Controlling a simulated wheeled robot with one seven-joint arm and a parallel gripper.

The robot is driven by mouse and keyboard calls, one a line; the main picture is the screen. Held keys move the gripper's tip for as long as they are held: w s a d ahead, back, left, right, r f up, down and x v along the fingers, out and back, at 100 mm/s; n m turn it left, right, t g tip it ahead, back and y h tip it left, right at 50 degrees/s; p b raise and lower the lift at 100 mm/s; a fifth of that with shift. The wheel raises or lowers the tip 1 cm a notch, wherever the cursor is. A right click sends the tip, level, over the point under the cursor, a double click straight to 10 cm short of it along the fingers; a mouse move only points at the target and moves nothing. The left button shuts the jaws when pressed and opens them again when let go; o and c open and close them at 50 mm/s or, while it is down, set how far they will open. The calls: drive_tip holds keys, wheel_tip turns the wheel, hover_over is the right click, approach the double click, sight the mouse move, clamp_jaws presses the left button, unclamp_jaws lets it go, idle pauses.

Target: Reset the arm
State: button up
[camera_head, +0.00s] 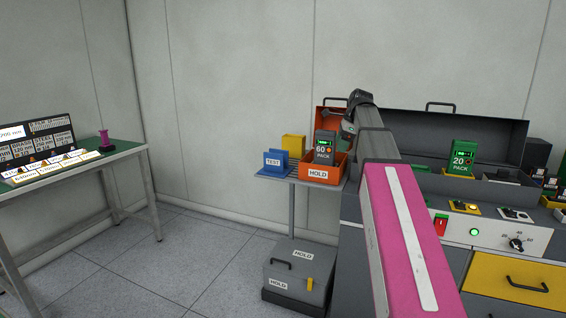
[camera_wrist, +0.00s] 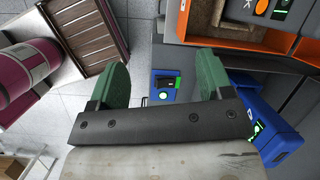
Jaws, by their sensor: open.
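My gripper (camera_head: 347,130) is at the end of my outstretched pink arm, beside the orange HOLD bin (camera_head: 319,173) in the head view. Its two green fingers stand wide apart in the wrist view (camera_wrist: 163,78), with nothing held between them. A dark 60 PACK (camera_head: 324,148) with a green display stands upright in the HOLD bin. In the wrist view the orange bin (camera_wrist: 184,20) is at the upper right, apart from the fingers, with part of a pack (camera_wrist: 265,10) inside. My arm hides part of the bench behind it.
A blue TEST bin (camera_head: 273,162) and a yellow bin (camera_head: 293,145) share the small shelf with the HOLD bin. A green 20 PACK (camera_head: 462,158) stands on the grey bench at right. A grey HOLD case (camera_head: 298,272) sits below. A green-topped table (camera_head: 118,152) stands left; open floor lies between.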

drive_tip(key=s+a+f+n+h, duration=0.1)
drive_tip(key=s+f+n, duration=0.5)
drive_tip(key=f, duration=0.8)
drive_tip(key=s+a+f+n+g+h, duration=0.1)
drive_tip(key=s+f+n, duration=0.6)
drive_tip(key=f, duration=0.8)
drive_tip(key=s+a+f+n+h, duration=0.1)
drive_tip(key=s+f+n, duration=0.5)
drive_tip(key=s+f, duration=0.4)
wheel_tip(320, 180, down, 5)
drive_tip(key=shift+a+f+g+h, duration=0.1)
drive_tip(key=shift+a+g+h, duration=0.05)
drive_tip(key=shift+g+h, duration=0.15)
drive_tip(key=shift+s, duration=0.1)
